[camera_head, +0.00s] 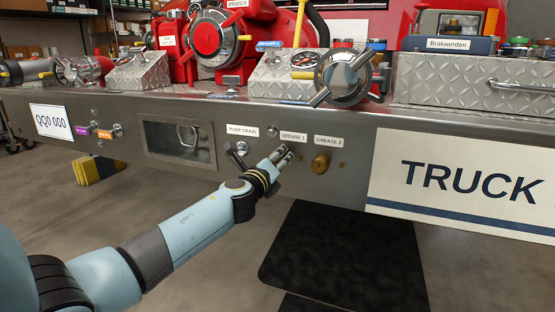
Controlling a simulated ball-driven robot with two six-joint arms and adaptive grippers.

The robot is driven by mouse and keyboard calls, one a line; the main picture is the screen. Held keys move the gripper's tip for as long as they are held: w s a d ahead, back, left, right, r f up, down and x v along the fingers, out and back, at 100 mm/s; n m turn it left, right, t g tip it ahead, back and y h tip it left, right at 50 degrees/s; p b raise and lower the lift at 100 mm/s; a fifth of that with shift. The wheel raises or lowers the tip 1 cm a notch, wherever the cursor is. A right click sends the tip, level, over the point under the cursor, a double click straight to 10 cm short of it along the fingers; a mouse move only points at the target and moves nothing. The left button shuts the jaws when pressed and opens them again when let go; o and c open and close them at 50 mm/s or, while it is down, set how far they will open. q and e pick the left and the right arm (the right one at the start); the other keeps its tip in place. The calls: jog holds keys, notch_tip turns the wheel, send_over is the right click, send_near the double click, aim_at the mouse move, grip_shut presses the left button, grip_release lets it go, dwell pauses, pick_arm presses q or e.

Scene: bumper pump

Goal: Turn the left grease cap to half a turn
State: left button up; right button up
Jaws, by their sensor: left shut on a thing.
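My left arm reaches in from the lower left to the truck's bumper face. My left gripper (284,155) is at the spot just under the "GREASE 1" label (293,136). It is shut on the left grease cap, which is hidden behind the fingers. The right grease cap (320,163), brass coloured, sits under the "GREASE 2" label (329,141), a little to the right of my gripper and apart from it. How far the left cap is turned cannot be seen. My right gripper is not in view.
A pump drain handle (241,149) sticks out close to the left of my gripper. A recessed box (180,142) lies further left. A large valve wheel (344,78) stands above on the bumper. A white TRUCK sign (470,182) is at the right. The floor below is open, with a black mat (345,260).

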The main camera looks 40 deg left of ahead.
pick_arm(q)
jog(key=m, duration=0.4)
jog(key=shift+f+m+p, duration=0.2)
jog(key=shift+m+p, duration=0.1)
jog(key=m, duration=0.4)
jog(key=shift+m+p, duration=0.3)
jog(key=shift+m, duration=0.5)
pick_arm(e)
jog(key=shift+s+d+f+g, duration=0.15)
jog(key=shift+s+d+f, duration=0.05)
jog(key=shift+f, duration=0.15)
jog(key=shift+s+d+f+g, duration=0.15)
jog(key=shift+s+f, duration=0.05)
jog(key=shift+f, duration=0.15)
pick_arm(q)
jog(key=shift+s+f, duration=0.1)
jog(key=shift+m, duration=0.3)
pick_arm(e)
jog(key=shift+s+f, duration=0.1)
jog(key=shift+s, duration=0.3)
pick_arm(q)
jog(key=o, duration=0.9)
jog(key=shift+o, duration=1.4)
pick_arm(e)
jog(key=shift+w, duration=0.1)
